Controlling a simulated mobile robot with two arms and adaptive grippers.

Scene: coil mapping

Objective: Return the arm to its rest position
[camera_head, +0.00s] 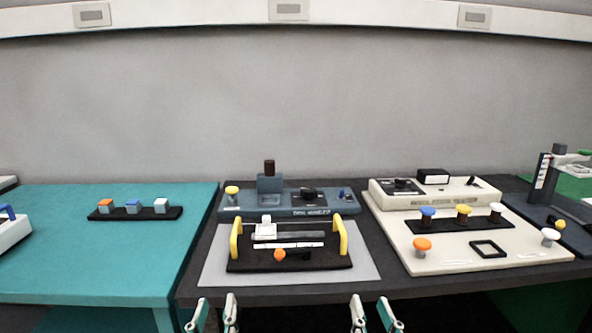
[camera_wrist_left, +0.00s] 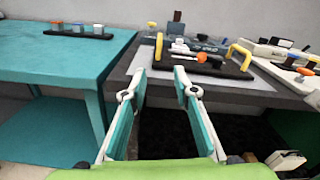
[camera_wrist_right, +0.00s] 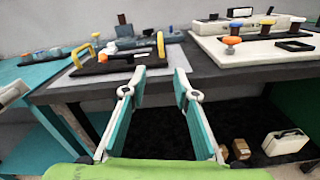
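My left gripper (camera_head: 213,314) is at the bottom of the head view, in front of the dark table's front edge. Its two fingers are apart with nothing between them, as the left wrist view (camera_wrist_left: 160,92) also shows. My right gripper (camera_head: 373,314) is to its right at the same height, also before the table edge. Its fingers are apart and empty in the right wrist view (camera_wrist_right: 155,90). Neither gripper touches anything on the tables.
The dark table (camera_head: 300,294) holds a black tray with yellow handles (camera_head: 234,242), a blue-grey device (camera_head: 230,209) and a cream board (camera_head: 450,262) with coloured knobs. A teal table (camera_head: 120,250) at left bears a block rack (camera_head: 135,213). Space before the tables is free.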

